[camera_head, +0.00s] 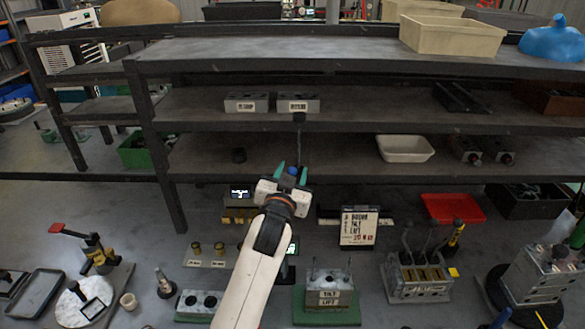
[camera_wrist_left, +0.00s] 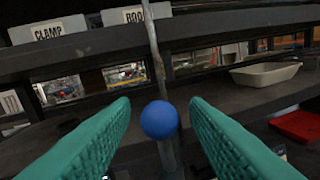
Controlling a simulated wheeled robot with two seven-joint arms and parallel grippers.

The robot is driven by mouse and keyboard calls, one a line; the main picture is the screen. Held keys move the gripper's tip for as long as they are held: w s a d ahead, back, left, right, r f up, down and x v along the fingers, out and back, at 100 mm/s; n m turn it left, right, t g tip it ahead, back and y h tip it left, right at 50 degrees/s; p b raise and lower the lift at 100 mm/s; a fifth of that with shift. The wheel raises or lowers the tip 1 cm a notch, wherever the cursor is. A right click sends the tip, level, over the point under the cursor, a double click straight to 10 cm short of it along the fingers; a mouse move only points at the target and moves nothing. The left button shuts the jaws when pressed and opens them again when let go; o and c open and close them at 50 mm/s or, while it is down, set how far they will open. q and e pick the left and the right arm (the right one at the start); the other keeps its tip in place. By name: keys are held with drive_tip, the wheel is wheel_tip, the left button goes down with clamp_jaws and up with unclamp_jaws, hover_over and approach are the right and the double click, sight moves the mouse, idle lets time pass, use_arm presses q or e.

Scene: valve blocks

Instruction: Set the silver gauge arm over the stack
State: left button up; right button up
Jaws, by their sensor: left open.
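A thin silver rod (camera_head: 298,143), which looks like the gauge arm, stands upright in front of the shelves, with a dark piece at its top. A blue ball knob (camera_wrist_left: 159,119) is on its line; the rod (camera_wrist_left: 153,45) rises behind the knob in the left wrist view. My left gripper (camera_head: 291,171) is open, its green fingers on either side of the knob with a visible gap at each side. The knob also shows small in the head view (camera_head: 292,170). The rod's foot is hidden behind my gripper and arm. I cannot tell which item is the stack. My right gripper is not in view.
Two labelled grey blocks (camera_head: 298,103) sit on the middle shelf behind. A white bin (camera_head: 405,148) is on the lower shelf and a red tray (camera_head: 453,208) lies to the right. A lettered card (camera_head: 358,228) and several valve blocks, including a labelled one (camera_head: 330,292), stand nearer.

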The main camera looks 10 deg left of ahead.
use_arm(q)
drive_tip(key=shift+w+r, duration=0.1)
drive_tip(key=shift+w, duration=0.35)
clamp_jaws()
